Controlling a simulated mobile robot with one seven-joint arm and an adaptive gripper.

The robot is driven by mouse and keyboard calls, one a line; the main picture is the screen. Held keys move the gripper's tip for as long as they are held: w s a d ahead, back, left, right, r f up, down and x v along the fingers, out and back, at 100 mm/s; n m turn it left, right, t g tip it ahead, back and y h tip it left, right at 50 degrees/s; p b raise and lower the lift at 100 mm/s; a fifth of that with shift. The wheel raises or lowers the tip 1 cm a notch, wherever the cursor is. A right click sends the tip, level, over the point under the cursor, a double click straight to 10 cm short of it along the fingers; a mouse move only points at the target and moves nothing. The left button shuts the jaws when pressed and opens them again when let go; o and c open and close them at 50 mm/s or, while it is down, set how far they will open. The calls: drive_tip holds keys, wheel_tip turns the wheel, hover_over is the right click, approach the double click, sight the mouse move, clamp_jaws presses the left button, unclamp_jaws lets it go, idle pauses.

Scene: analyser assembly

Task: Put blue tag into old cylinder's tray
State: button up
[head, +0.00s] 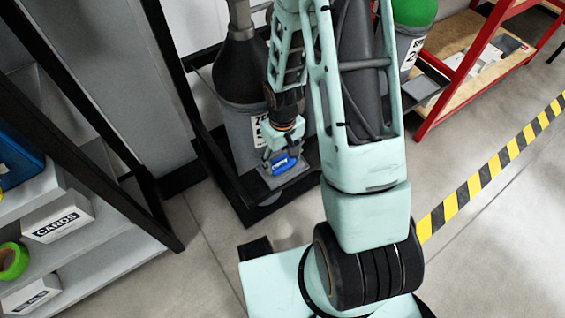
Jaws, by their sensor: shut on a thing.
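The blue tag (286,165) with white lettering is between the fingers of my gripper (281,158), which is shut on it. It is in front of the left dark grey gas cylinder (236,80), low by its base. A small grey tray (289,178) lies directly below the tag; I cannot tell whether the tag touches it. A second cylinder with a green top (413,12) stands to the right, partly hidden by my arm, with another grey tray (419,88) in front of it. Nothing I see marks either cylinder as old.
A black rack frame (169,65) surrounds the cylinders. At left is a shelf with a box labelled CARDS (57,218) and a green tape roll (12,261). A red-framed bench (447,95) stands at upper right. Yellow-black floor tape (487,175) crosses open floor.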

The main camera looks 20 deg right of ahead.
sight(283, 162)
drive_tip(key=shift+f, duration=0.5)
drive_tip(key=shift+f, duration=0.2)
drive_tip(key=o, duration=1.1)
drive_tip(key=shift+r, duration=0.1)
wheel_tip(283, 162, up, 12)
drive_tip(key=p, duration=0.4)
drive_tip(key=shift+p, duration=0.3)
drive_tip(key=shift+r, duration=0.1)
